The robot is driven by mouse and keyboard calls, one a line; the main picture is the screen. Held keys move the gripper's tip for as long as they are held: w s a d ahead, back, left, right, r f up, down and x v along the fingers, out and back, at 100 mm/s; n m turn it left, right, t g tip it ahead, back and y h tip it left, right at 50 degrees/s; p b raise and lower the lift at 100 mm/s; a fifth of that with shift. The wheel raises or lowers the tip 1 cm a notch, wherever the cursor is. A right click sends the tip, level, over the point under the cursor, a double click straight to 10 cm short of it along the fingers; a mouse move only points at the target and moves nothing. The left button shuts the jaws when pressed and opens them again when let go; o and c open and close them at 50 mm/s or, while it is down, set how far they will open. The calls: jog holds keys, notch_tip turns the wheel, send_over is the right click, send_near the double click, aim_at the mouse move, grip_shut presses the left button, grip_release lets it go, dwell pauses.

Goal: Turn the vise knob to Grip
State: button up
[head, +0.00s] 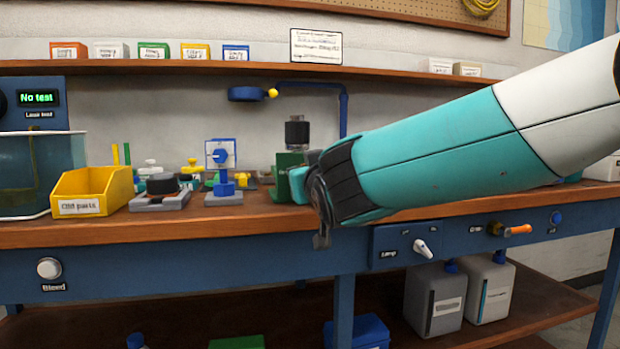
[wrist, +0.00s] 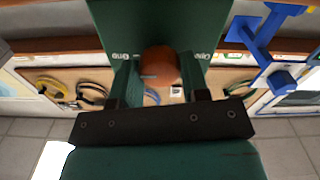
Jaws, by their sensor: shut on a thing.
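The green vise (head: 288,172) stands on the bench, with a dark cylindrical part (head: 297,133) upright above it. In the wrist view, the vise's green face (wrist: 160,22) fills the top centre, with small white lettering on both sides, too small to read surely. The round orange-brown knob (wrist: 160,62) lies between the fingers of my gripper (wrist: 159,72), which is shut on it. A thin light mark shows on the knob. In the head view, my gripper (head: 303,184) reaches the vise from the right, and my arm hides the knob.
A blue stand (head: 222,180) and a grey fixture with a black disc (head: 162,185) stand left of the vise. A yellow parts bin (head: 92,192) and a tank (head: 40,170) are farther left. A lamp switch (head: 423,248) and an orange handle (head: 517,229) are on the bench front.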

jog(key=shift+f, duration=0.15)
jog(key=o, duration=0.9)
jog(key=v, duration=1.7)
jog(key=shift+s, duration=0.25)
